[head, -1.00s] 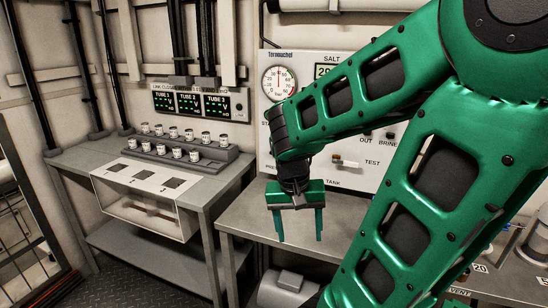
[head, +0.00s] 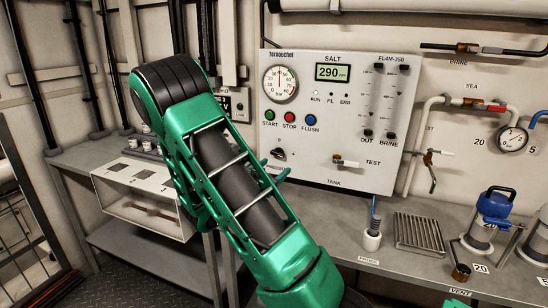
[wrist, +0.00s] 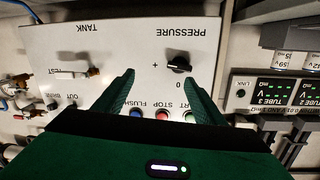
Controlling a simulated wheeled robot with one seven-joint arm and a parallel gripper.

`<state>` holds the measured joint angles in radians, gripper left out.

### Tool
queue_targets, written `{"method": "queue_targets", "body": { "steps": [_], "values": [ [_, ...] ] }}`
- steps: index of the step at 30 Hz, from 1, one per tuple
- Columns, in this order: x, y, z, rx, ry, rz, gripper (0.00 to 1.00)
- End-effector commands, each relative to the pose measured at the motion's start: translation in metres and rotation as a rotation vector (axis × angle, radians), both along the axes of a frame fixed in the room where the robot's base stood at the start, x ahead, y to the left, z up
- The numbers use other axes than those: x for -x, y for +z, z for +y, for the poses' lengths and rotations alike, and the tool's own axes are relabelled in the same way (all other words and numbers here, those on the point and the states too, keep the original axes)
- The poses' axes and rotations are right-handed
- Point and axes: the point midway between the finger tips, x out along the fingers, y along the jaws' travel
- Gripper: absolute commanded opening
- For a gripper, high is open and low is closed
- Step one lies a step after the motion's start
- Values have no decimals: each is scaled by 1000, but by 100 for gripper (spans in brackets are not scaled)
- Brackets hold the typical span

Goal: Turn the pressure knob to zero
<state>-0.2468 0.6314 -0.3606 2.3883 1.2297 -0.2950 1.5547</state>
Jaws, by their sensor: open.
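The black pressure knob (head: 278,153) is at the lower left of the white Tornouchel panel (head: 340,195). In the wrist view, turned upside down, the knob (wrist: 178,63) sits under the word PRESSURE, between a "+" on its left and a "0" below it. A light mark shows on the knob, but its exact setting is hard to read. My gripper (wrist: 160,78) is open and empty in the wrist view. The knob lies just beyond its fingertips, nearer the right finger, with no contact seen. In the head view my arm mostly hides the gripper; green fingertips show just below the knob.
Green, red and blue buttons (head: 290,117) sit above the knob. A dial gauge (head: 280,84) and a display reading 290 (head: 333,72) are higher up. The TEST valve (head: 346,162) sticks out to the right. The grey bench (head: 400,270) below holds a probe cup and blue-topped container.

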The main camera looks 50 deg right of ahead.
Motion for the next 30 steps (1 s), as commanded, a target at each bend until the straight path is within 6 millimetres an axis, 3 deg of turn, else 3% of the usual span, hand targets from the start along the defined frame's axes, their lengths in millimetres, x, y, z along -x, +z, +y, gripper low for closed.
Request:
{"method": "queue_targets", "body": {
  "steps": [3,9,24,30],
  "values": [
    [-21,1,11,51,66,-28,64],
    [-34,2,10,72,99,-49,64],
    [-62,2,-65,71,95,-50,64],
    [-70,2,-81,70,97,-49,64]
  ]
}}
